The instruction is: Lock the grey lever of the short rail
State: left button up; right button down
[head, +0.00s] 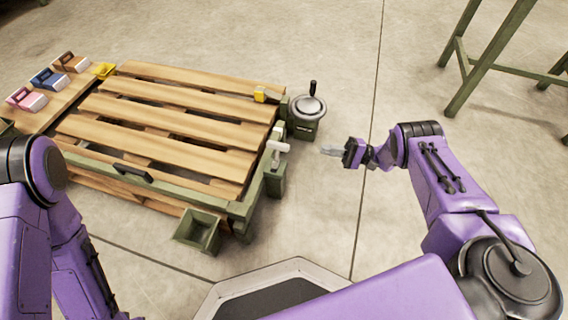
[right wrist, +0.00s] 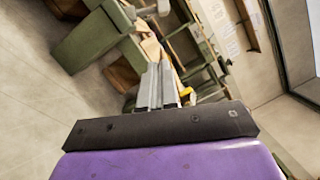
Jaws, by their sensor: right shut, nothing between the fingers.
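A pale grey T-shaped lever (head: 278,147) stands at the right end of the wooden pallet (head: 170,122), on a green post (head: 274,180) beside the green short rail (head: 246,203). I cannot tell the lever's lock position. My right gripper (head: 328,150) is shut and empty, to the right of the lever and apart from it. In the right wrist view its two fingers (right wrist: 158,88) lie together, pointing toward green parts (right wrist: 92,40). My left arm comes in at the left edge; its gripper is out of view.
A round grey-topped pot with a black handle (head: 307,108) stands behind the lever. A green open box (head: 198,231) is at the pallet's front. A black handle (head: 133,173) is on the front rail. A yellow block (head: 262,95) sits at the back right.

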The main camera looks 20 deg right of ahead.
pick_arm(q)
jog(key=shift+w+a+f, duration=0.1)
jog(key=shift+f, duration=0.5)
pick_arm(e)
jog(key=f+g, duration=0.1)
pick_arm(q)
jog(key=shift+r, duration=0.1)
jog(key=shift+a, duration=0.1)
jog(key=shift+w+a+f+t+y+b, duration=0.4)
jog(key=shift+w+a+f+t+b, duration=0.35)
jog(key=shift+w+f+b, duration=0.3)
jog(key=shift+w+a+t, duration=0.25)
jog(key=shift+w, duration=0.35)
pick_arm(e)
send_near(277, 157)
jog(key=w+a, duration=0.4)
jog(key=w, duration=0.1)
pick_arm(q)
jog(key=shift+w, duration=0.15)
pick_arm(e)
jog(key=shift+s+a+r, duration=0.4)
jog(key=shift+s+a, duration=0.05)
jog(key=shift+a, duration=0.1)
